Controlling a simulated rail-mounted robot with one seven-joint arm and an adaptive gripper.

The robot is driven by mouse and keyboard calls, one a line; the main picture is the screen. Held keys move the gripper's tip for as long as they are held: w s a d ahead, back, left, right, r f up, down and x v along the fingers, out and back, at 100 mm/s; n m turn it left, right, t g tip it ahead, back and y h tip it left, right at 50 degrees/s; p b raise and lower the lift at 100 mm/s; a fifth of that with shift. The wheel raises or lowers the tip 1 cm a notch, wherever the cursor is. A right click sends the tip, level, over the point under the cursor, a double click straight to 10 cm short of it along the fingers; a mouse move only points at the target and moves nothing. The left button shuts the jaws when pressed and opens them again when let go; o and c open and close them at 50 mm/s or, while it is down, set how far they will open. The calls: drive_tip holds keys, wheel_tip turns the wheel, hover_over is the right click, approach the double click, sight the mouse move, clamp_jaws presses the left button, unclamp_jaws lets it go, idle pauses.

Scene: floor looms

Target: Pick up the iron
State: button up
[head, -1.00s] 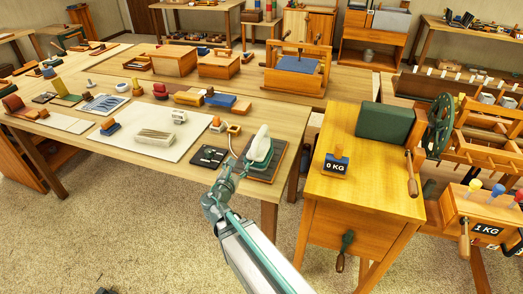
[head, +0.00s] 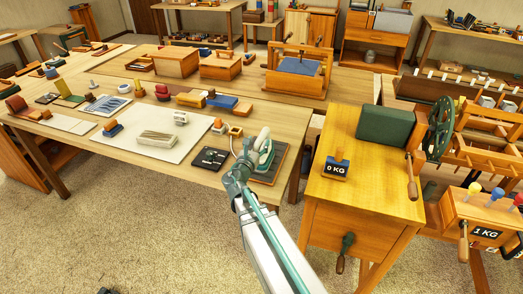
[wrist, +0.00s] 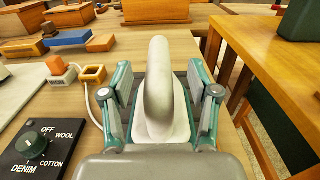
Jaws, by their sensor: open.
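The iron (head: 265,151) has a pale arched handle and a green body and stands on a dark pad (head: 276,166) at the table's front right corner. In the wrist view the iron's handle (wrist: 158,90) rises straight ahead, between the two fingers. My gripper (wrist: 160,95) is open, with one finger on each side of the handle and a gap on both sides. In the head view my gripper (head: 240,172) is at the iron's near left side and partly covers it. The iron's sole is hidden.
A black dial plate (wrist: 40,145) marked with fabric names lies left of the iron.

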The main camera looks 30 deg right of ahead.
sight(261, 137)
drive_tip(key=p+x, duration=0.1)
drive_tip(key=x, duration=0.3)
drive_tip(key=shift+a+f, duration=0.1)
clamp_jaws()
